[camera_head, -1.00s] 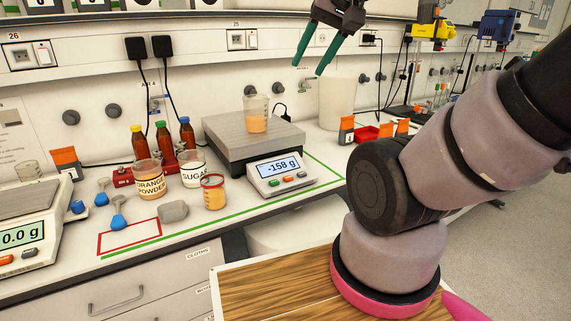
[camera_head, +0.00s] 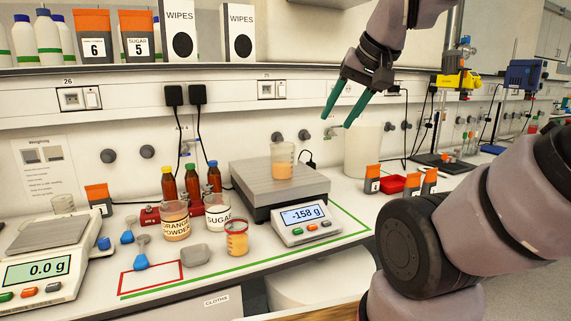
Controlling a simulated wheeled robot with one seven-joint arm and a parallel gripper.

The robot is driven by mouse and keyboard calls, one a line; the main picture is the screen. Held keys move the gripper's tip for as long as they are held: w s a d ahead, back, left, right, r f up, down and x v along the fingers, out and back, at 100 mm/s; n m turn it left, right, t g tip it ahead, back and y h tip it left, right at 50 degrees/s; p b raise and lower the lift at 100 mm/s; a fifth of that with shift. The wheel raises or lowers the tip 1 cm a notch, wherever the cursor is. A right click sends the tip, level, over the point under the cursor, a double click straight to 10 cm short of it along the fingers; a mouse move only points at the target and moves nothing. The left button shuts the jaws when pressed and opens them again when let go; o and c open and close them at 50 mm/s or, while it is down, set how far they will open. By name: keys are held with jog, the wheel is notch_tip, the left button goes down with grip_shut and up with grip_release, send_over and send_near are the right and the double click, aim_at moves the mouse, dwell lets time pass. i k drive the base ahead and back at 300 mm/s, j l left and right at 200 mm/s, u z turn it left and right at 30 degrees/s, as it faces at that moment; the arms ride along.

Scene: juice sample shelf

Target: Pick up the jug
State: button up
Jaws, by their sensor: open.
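A clear beaker-like vessel (camera_head: 283,162) with orange contents stands upright on the large grey scale (camera_head: 265,181), which reads -158 g. A tall, whitish translucent container (camera_head: 363,152) stands behind, to the right of the scale. I cannot tell for sure which of these is the jug; no handle is clear on either. My gripper (camera_head: 339,121) has two green fingers, spread apart and pointing down-left. It is empty, in the air above and to the right of the orange-filled vessel in the picture, touching nothing that I can see.
Tubs of orange powder (camera_head: 175,222) and sugar (camera_head: 218,211), brown bottles (camera_head: 191,183) and a small orange-filled cup (camera_head: 236,238) crowd left of the scale. A second scale (camera_head: 45,252) reads 0.0 g. A red tray (camera_head: 393,184) is at right. An overhead shelf (camera_head: 180,68) spans the back.

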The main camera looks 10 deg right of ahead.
aim_at(284, 155)
jog(key=i+j+z, duration=0.15)
jog(key=z, duration=0.2)
jog(key=i+j+z, duration=0.25)
jog(key=z, duration=0.15)
